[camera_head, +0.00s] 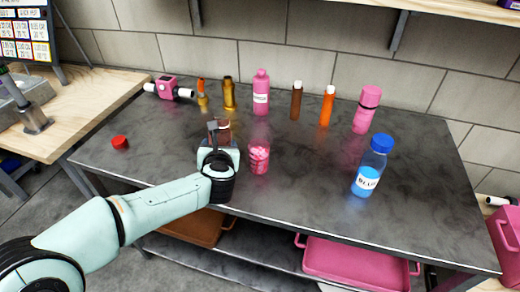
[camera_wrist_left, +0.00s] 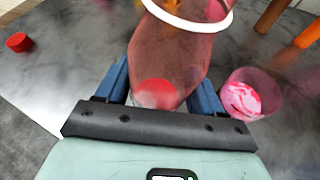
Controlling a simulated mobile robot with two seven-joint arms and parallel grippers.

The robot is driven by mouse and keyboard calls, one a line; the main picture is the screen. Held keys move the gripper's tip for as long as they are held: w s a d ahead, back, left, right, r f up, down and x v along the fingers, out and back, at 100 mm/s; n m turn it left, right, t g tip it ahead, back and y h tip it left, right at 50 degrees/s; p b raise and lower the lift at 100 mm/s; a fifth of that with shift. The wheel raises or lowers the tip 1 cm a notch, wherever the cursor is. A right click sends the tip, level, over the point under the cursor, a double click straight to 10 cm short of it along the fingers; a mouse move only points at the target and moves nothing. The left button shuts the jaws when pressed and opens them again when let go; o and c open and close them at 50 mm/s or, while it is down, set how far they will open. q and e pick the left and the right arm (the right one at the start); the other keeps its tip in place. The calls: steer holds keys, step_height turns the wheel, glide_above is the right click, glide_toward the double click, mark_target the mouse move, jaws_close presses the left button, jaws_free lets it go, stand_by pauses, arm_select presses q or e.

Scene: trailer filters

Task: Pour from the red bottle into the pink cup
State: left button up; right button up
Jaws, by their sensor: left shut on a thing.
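My left gripper (camera_head: 219,140) is shut on the red bottle (camera_head: 223,129), a see-through reddish bottle. In the left wrist view the red bottle (camera_wrist_left: 172,50) sits between my blue fingers (camera_wrist_left: 165,92), with a white band around it and a red and whitish patch low inside. How far it is tilted I cannot tell. The pink cup (camera_head: 259,158) stands on the table just right of the gripper, apart from it; in the left wrist view the pink cup (camera_wrist_left: 250,97) shows pink and white contents. A red cap (camera_head: 120,142) lies on the table at left. My right gripper is not in view.
A pink bottle (camera_head: 261,93), brown bottle (camera_head: 296,100), orange bottle (camera_head: 327,106) and pink flask (camera_head: 367,109) stand along the back. A blue-capped bottle (camera_head: 371,168) stands at right. The dark table (camera_head: 310,180) is clear between it and the cup.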

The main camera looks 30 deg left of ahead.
arm_select(q)
steer(key=shift+f+n+t+b, duration=0.15)
steer(key=shift+n+t+b, duration=0.2)
steer(key=shift+b, duration=0.2)
steer(key=shift+n+h+b, duration=0.3)
steer(key=shift+n+b, duration=0.05)
steer(key=shift+b, duration=0.05)
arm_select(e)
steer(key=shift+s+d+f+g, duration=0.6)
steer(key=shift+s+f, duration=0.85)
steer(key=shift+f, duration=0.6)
arm_select(q)
step_height(320, 180, up, 5)
steer(key=p, duration=0.4)
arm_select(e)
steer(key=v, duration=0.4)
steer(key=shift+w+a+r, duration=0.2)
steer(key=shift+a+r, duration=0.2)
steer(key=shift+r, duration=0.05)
